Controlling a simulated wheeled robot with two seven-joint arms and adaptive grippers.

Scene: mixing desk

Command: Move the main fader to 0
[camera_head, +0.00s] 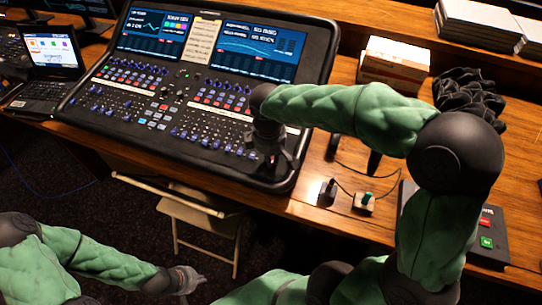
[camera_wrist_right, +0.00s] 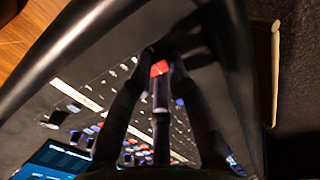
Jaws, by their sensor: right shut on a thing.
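The mixing desk (camera_head: 190,90) is a large black console with two screens and rows of knobs and faders. The main fader has a red cap (camera_wrist_right: 160,68), which sits between the fingers of my right gripper in the right wrist view. My right gripper (camera_head: 271,163) is at the console's front right corner, low over its surface, and is shut on the red cap. The fader's slot and scale are mostly hidden by the fingers. My left gripper (camera_head: 188,278) is low at the bottom left, away from the console; its finger opening is too small to judge.
The console stands on a wooden desk (camera_head: 330,225). A laptop (camera_head: 52,58) is to its left. A white box (camera_head: 394,62) and stacked papers (camera_head: 478,28) are at the right. Small switches on cables (camera_head: 364,202) lie near the front edge. A folding chair (camera_head: 205,225) stands below.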

